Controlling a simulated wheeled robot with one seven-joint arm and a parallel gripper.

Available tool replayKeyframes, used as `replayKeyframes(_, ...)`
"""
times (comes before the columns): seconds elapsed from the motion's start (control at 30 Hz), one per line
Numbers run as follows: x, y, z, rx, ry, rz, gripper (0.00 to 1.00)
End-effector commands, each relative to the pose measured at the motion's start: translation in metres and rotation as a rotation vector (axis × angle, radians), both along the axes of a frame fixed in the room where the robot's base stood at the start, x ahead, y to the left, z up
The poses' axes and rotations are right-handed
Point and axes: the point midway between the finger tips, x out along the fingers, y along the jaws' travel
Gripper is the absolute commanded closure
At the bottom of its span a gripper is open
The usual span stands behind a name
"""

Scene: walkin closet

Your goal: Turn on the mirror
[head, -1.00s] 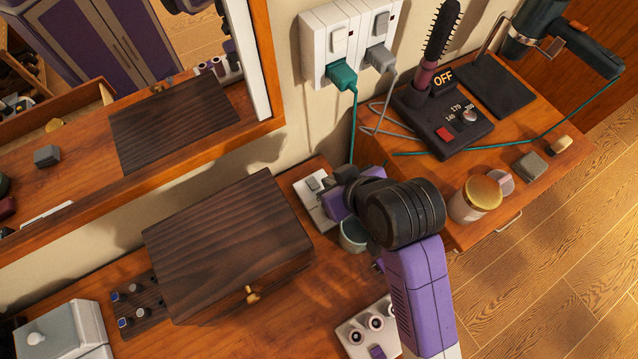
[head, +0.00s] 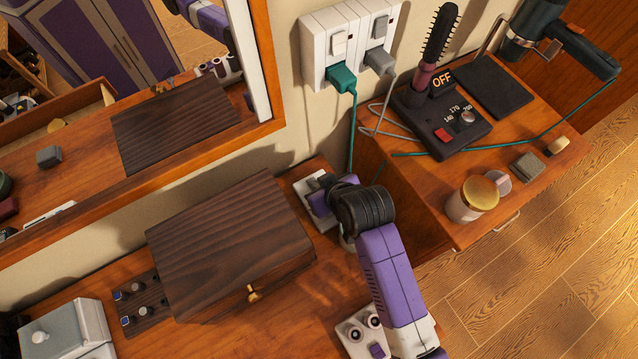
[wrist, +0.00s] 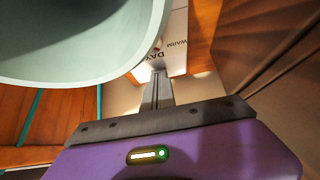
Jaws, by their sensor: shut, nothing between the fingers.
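The wood-framed mirror (head: 262,40) fills the upper left of the head view. A pale strip runs inside its right edge, and I cannot tell whether it is lit. A small white switch panel (head: 306,188) lies on the wooden top by the wall. In the wrist view the panel (wrist: 177,50) shows the words DAY and WARM. My gripper (head: 322,187) is over the panel, its fingers (wrist: 158,88) shut and empty, pointing at it. Whether the fingertips touch a switch is not clear. My gripper and wrist hide part of the panel.
A pale cup (wrist: 75,45) is close beside my fingers. A dark wooden box (head: 230,245) stands left of my gripper. Wall sockets (head: 345,45) with plugged cables are above. A lower side table (head: 440,195) on the right holds a hairbrush styler and jars.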

Motion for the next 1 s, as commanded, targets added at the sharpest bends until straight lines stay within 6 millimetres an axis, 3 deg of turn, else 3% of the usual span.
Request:
replayKeyframes(0.37,-0.002,-0.003,-0.01,0.002,-0.002,-0.002,1.0)
replayKeyframes(1.0,-0.002,-0.001,0.008,0.002,-0.002,0.0,1.0)
